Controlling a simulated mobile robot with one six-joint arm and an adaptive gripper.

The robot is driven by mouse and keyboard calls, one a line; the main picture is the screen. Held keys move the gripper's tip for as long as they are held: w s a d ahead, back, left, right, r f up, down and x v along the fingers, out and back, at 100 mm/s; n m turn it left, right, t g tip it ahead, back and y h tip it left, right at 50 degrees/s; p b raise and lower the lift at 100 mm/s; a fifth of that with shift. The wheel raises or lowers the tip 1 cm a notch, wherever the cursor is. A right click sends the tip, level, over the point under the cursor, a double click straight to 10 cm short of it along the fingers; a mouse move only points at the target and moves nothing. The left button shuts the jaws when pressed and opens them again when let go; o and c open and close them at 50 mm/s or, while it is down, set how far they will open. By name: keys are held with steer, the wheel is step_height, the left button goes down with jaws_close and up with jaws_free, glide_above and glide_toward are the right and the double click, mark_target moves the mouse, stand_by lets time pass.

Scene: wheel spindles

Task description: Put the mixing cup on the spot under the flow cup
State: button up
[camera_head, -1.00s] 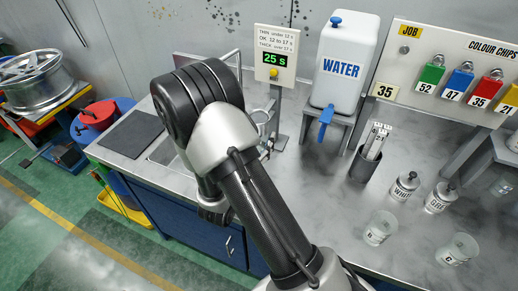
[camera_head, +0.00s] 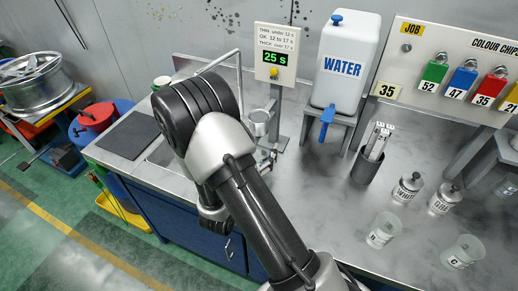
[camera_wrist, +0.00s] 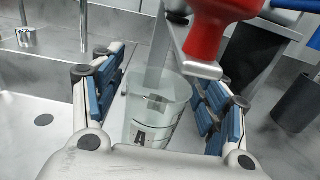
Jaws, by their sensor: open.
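In the wrist view a clear cup marked A (camera_wrist: 155,108), which seems to be the mixing cup, stands upright between the spread blue-padded fingers of my gripper (camera_wrist: 165,100). My gripper is open, with a gap showing on the cup's left; I cannot tell whether the right finger touches it. A red part with a metal bracket (camera_wrist: 215,30) hangs close above and to the right; I cannot tell what it belongs to. In the head view a small pale cup (camera_head: 258,120), perhaps the flow cup, shows beside the timer post. The spot under it is hidden by my arm.
The timer sign (camera_head: 273,52) reads 25 s. The water tank (camera_head: 345,62) stands on a raised stand with a blue tap. Cups B (camera_head: 383,230) and C (camera_head: 461,252), two small weights-like jars (camera_head: 408,187) and a dark holder (camera_head: 368,163) occupy the right of the bench.

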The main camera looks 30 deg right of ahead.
steer(key=shift+a+r, duration=0.1)
steer(key=shift+r, duration=0.1)
steer(key=p+v, duration=0.2)
steer(key=v, duration=1)
